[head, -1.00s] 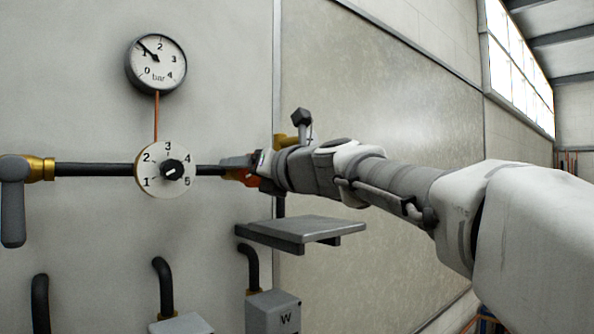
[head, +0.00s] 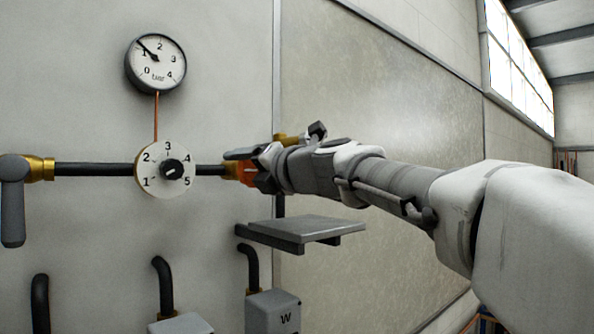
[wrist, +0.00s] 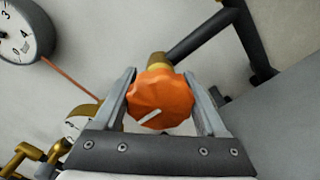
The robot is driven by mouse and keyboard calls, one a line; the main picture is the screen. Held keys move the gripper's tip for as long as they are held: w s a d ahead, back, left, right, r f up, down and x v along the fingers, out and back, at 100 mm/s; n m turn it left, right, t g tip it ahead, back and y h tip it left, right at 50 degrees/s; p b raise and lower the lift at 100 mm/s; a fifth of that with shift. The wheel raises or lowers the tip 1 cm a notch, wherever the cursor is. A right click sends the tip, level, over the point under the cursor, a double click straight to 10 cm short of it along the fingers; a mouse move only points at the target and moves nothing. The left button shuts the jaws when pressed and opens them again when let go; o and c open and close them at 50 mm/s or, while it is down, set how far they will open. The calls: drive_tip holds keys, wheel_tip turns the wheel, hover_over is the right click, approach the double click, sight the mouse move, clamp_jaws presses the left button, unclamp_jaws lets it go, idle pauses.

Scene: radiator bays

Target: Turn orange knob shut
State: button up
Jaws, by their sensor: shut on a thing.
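The orange knob (wrist: 160,96) sits between the two fingers of my gripper (wrist: 162,92) in the wrist view. It has a scalloped edge and a white pointer line slanting up to the right. My gripper is shut on it, with one finger on each side. In the head view a part of the orange knob (head: 247,173) shows at the end of the black pipe, and my gripper (head: 250,165) covers the rest of it.
A round dial (head: 166,170) numbered 1 to 5 with a black knob is left of my gripper. A pressure gauge (head: 156,63) hangs above it, reading near 1 bar. A grey shelf (head: 302,229) juts out below my arm. A lever (head: 13,205) hangs at far left.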

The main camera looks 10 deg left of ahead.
drive_tip(key=o, duration=1.3)
drive_tip(key=b+v, duration=0.4)
drive_tip(key=v, duration=1.3)
drive_tip(key=shift+s+d, duration=0.1)
drive_tip(key=shift+d, duration=0.15)
